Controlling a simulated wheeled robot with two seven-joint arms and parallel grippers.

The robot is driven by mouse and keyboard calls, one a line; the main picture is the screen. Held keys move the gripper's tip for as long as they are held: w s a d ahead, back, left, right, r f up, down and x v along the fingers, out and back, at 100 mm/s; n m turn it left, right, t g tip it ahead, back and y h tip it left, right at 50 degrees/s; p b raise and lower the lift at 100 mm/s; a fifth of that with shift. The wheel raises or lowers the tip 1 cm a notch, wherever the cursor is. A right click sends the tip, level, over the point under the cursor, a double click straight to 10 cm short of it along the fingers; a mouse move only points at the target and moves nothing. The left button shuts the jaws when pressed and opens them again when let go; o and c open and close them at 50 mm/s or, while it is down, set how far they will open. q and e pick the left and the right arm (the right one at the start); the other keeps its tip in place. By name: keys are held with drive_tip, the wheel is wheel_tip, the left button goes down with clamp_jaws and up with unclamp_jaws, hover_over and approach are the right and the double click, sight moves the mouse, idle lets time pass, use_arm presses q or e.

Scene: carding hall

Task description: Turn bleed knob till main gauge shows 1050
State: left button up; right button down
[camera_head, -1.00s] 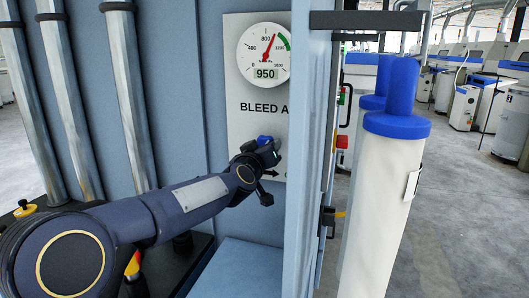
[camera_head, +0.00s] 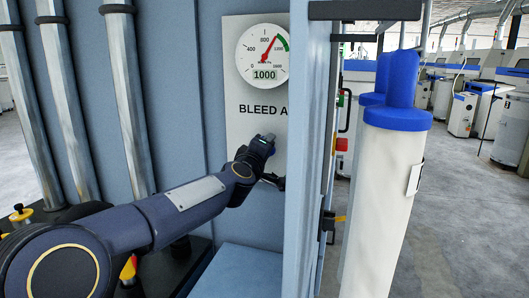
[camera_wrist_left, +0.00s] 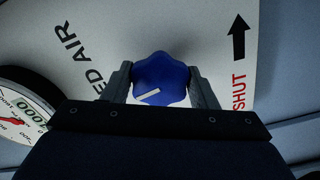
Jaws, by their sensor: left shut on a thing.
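The main gauge (camera_head: 262,55) is a round white dial on the bleed air panel (camera_head: 240,135). Its digital window reads 1000, and its red needle points up and to the right, near the green band. The gauge also shows partly in the left wrist view (camera_wrist_left: 22,118). The blue bleed knob (camera_wrist_left: 160,79) has a white pointer mark and sits between the two fingers of my left gripper (camera_wrist_left: 163,82), which is shut on it. In the head view my left gripper (camera_head: 265,145) covers most of the knob. My right gripper is not in view.
A black arrow (camera_wrist_left: 237,36) and red SHUT lettering (camera_wrist_left: 239,92) are beside the knob. A blue-grey upright door edge (camera_head: 307,150) stands close right of the panel. White cylinders with blue caps (camera_head: 397,118) stand further right. Metal pipes (camera_head: 125,100) run up at left.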

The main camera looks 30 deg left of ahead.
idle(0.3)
use_arm(q)
drive_tip(key=o, duration=0.9)
drive_tip(key=shift+o, duration=0.2)
drive_tip(key=v, duration=0.7)
drive_tip(key=shift+s, duration=0.4)
